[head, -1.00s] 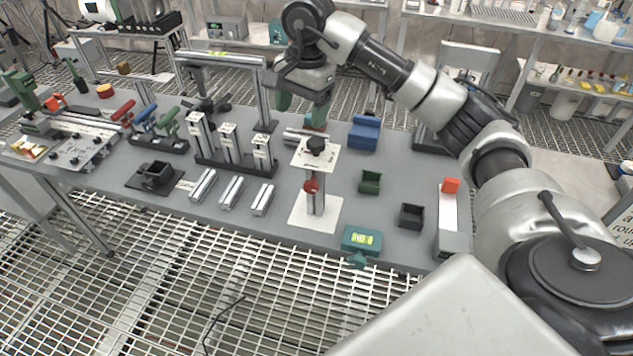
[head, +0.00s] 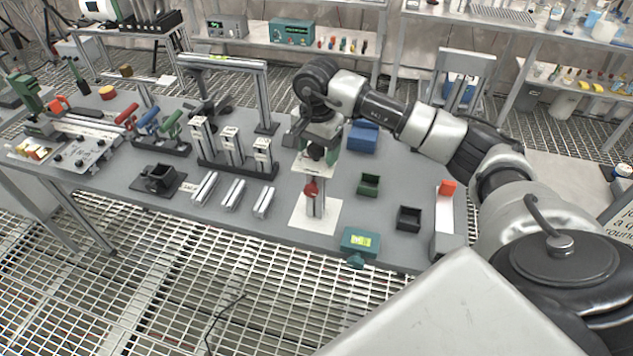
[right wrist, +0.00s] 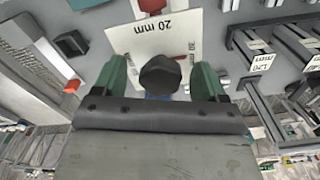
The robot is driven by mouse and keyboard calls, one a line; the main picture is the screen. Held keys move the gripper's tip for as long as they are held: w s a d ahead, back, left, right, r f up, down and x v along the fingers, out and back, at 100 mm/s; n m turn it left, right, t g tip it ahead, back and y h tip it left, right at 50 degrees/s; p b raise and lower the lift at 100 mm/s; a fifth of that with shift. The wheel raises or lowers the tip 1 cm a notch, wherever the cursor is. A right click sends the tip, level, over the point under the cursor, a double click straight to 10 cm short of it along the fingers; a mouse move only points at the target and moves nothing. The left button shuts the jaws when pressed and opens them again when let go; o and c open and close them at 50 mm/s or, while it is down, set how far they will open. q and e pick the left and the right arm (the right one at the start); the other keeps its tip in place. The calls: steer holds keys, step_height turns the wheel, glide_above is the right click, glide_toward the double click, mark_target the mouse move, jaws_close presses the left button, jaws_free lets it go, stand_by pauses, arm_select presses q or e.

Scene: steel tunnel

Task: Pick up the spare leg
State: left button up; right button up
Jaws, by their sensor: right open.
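Three short silver profile legs (head: 234,194) lie side by side on the grey table, and three upright silver legs with white labels (head: 231,148) stand in a dark rack behind them. I cannot tell which is the spare leg. My right gripper (head: 318,155) is open above a small stand, its green fingers on either side of a black knob. In the right wrist view the open fingers (right wrist: 161,66) flank the black knob (right wrist: 160,76), with a white card marked "20 mm" (right wrist: 190,32) beyond it. My left gripper is not in view.
A red clamp (head: 311,189) is on the stand's post. A silver gantry frame (head: 222,63) stands at the back left.

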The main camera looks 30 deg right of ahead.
steer(key=shift+f, duration=0.1)
steer(key=shift+c, duration=0.3)
jaws_close()
stand_by(0.4)
